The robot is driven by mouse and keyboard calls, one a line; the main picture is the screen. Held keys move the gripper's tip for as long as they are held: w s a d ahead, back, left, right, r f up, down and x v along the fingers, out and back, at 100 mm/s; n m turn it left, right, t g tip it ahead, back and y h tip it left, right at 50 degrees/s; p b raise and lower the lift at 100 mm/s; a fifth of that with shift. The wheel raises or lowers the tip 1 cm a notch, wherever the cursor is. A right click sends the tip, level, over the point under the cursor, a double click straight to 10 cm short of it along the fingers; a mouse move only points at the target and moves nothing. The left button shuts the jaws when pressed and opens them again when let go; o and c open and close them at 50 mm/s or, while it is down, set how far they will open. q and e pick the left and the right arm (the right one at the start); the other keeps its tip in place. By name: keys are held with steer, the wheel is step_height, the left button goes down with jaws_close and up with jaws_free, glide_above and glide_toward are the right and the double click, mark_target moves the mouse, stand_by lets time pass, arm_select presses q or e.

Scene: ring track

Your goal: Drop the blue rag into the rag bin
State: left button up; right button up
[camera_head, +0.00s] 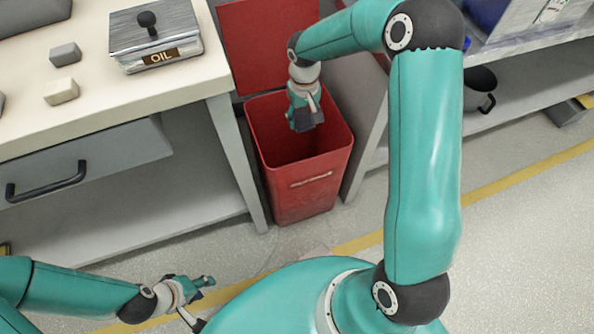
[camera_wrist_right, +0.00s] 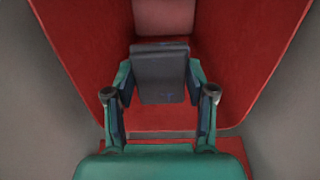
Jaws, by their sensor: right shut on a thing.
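The red rag bin (camera_head: 300,185) stands on the floor between the two benches, its lid (camera_head: 262,45) raised behind it. My right gripper (camera_head: 305,118) points down over the bin's opening. It is shut on a folded dark blue-grey rag (camera_wrist_right: 160,75), which hangs between the fingers. In the right wrist view, the bin's red inner walls (camera_wrist_right: 90,50) surround the right gripper (camera_wrist_right: 160,95) and the rag. In the head view the rag is small and partly hidden by the fingers. My left gripper (camera_head: 200,287) is low at the lower left, away from the bin; its jaw opening is unclear.
A cream-topped bench (camera_head: 120,90) with a drawer is left of the bin. It carries an oil box (camera_head: 155,35) and small grey and cream blocks. A shelf with a dark mug (camera_head: 480,88) is at the right. A yellow line (camera_head: 510,180) crosses the open floor.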

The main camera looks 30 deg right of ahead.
steer(key=shift+f, duration=0.15)
steer(key=o, duration=1.4)
step_height(320, 180, up, 12)
steer(key=shift+f, duration=0.1)
